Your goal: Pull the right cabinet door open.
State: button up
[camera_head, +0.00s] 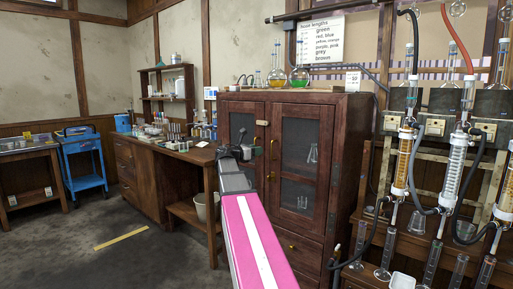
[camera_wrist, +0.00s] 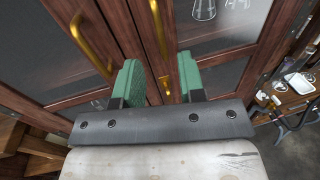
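The wooden cabinet (camera_head: 347,150) stands in the middle of the head view. Its right door (camera_head: 325,165), with a dark glass pane and glassware behind it, looks shut. In the wrist view, the right door's upright brass handle (camera_wrist: 157,22) lies just beyond my gripper, between the lines of its two fingers. The left door's brass handle (camera_wrist: 90,42) is to the left of the fingers. My gripper (camera_wrist: 159,62) is open, with green finger pads apart and nothing visibly held. In the head view, my gripper (camera_head: 243,146) is in front of the doors; my pink arm hides part of the cabinet front.
Flasks with yellow (camera_head: 277,78) and green liquid (camera_head: 299,77) stand on the cabinet top. Glass columns and hoses (camera_head: 455,165) crowd the right. The floor at left is open.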

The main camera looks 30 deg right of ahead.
aim_at(272, 145)
jog(key=d, duration=0.3)
jog(key=w+d, duration=0.1)
jog(key=d, duration=0.3)
jog(key=w+d, duration=0.1)
jog(key=d, duration=0.2)
jog(key=shift+w+d+r, duration=0.15)
jog(key=shift+r, duration=0.05)
grip_shut()
